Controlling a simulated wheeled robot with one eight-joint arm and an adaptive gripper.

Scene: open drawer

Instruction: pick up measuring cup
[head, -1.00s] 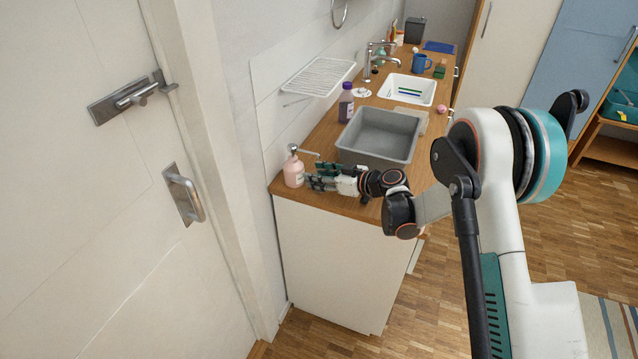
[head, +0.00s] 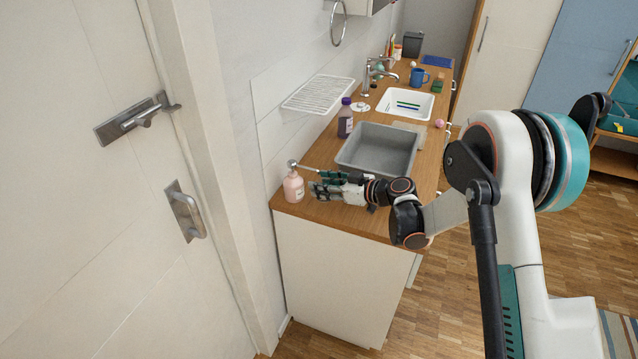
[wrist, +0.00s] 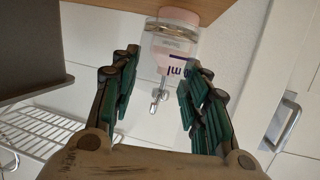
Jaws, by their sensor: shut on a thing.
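My gripper (head: 314,184) is low over the near left end of the counter, to the right of a pink bottle (head: 294,189). In the wrist view (wrist: 160,75) its two dark green fingers are bent inward with a gap between them. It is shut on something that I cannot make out. The bottle stands upright beyond the fingertips and in the wrist view its lettered label (wrist: 176,68) shows. A slim silver piece (head: 292,164) sits above the bottle and reaches towards the fingers. I cannot tell whether it is a pump or a measuring cup. No measuring cup can be clearly made out.
A grey basin (head: 352,160) stands behind my gripper, with a purple-capped bottle (head: 345,122) to its left. A wire rack (head: 318,93) is on the wall. A white sink (head: 425,104) and a blue mug (head: 418,77) are farther back. The counter's front left edge is close.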

